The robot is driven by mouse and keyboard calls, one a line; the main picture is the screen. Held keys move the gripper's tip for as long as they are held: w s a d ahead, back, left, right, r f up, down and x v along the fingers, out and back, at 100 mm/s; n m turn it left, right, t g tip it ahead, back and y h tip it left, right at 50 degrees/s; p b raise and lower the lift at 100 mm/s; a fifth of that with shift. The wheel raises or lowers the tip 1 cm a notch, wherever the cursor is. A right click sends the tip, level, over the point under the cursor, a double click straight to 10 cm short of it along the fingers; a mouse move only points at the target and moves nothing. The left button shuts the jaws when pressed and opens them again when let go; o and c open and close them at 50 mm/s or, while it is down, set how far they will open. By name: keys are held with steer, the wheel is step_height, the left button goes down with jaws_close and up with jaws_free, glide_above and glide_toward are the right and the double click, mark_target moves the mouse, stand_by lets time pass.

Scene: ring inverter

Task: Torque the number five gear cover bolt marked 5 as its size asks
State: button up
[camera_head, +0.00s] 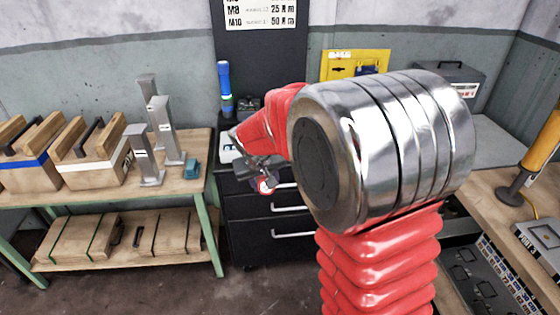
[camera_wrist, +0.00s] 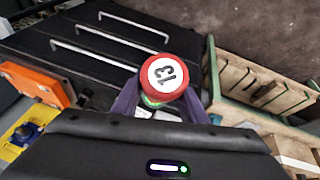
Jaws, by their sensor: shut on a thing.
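My gripper (camera_head: 264,178) is at the end of my red arm, in front of the black drawer cabinet. In the wrist view its two purple fingers (camera_wrist: 165,108) are shut on a round tool with a red cap marked 13 (camera_wrist: 165,76). A bit of green shows below the cap. In the head view the cap is a small red and white disc (camera_head: 266,186). A wall chart (camera_head: 260,13) shows rows for M8, 25, and M10, 50; its top is cut off. No gear cover or bolt marked 5 can be made out.
The drawer cabinet (camera_head: 262,208) stands behind my gripper. Left is a bench (camera_head: 100,197) with wooden boxes and metal posts. A blue cylinder (camera_head: 225,85) and a yellow panel (camera_head: 378,61) are at the back. Right is a workbench (camera_head: 497,190). My arm blocks the middle. Some floor is clear.

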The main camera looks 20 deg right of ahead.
steer(key=s+a+f, duration=0.1)
steer(key=a+f, duration=0.4)
steer(key=shift+s+a+n, duration=0.2)
steer(key=shift+s+n, duration=0.15)
steer(key=shift+n, duration=0.05)
steer(key=shift+a, duration=0.15)
